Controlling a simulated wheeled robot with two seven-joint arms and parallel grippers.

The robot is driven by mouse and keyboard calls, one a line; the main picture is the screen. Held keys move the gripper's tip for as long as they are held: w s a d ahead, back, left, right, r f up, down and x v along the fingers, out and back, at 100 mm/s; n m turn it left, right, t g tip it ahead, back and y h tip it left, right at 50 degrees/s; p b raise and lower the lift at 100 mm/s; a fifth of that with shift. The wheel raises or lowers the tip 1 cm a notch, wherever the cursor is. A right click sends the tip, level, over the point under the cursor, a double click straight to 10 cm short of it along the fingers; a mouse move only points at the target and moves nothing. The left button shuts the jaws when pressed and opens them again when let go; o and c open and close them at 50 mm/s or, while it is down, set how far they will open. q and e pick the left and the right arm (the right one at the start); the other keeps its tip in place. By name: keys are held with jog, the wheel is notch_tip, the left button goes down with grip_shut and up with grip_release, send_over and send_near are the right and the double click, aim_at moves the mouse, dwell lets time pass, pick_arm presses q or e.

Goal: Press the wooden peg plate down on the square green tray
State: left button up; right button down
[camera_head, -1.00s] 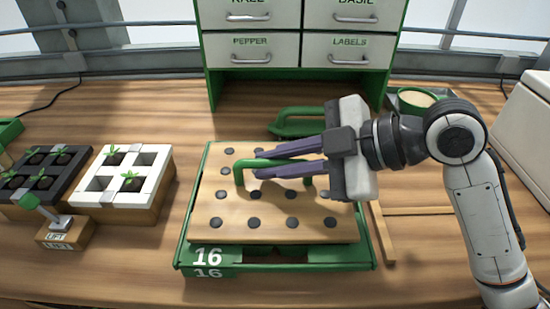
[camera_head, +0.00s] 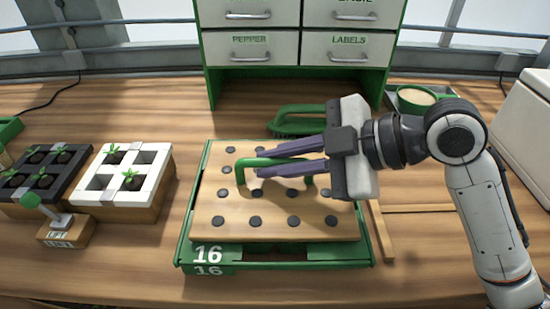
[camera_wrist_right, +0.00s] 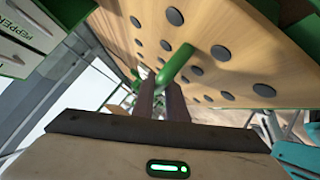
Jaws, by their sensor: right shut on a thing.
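The wooden peg plate (camera_head: 210,228) has dark round pegs and a green arched handle (camera_head: 240,174). In the head view it lies over the square green tray (camera_head: 184,252), which is marked 16. The tray's front wall and rim show beyond the plate's near edge; whether the plate touches the soil is hidden. My right gripper (camera_head: 258,169) comes in from the right, with its purple fingers shut on the handle. In the right wrist view the fingers (camera_wrist_right: 163,105) reach the handle (camera_wrist_right: 178,62), with the plate (camera_wrist_right: 230,30) beyond. My left gripper is out of view.
A green brush (camera_head: 300,118) lies behind the tray. A drawer cabinet (camera_head: 300,48) stands at the back. White (camera_head: 150,185) and black (camera_head: 30,190) seedling trays and a small lever block (camera_head: 68,234) stand left. A bowl (camera_head: 417,97) sits at the back right.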

jog(key=shift+f, duration=0.4)
dwell(0.6)
jog(key=shift+s+f+b, duration=0.1)
jog(key=shift+f+b, duration=0.2)
jog(key=shift+f, duration=0.05)
dwell(0.4)
jog(key=shift+r, duration=0.1)
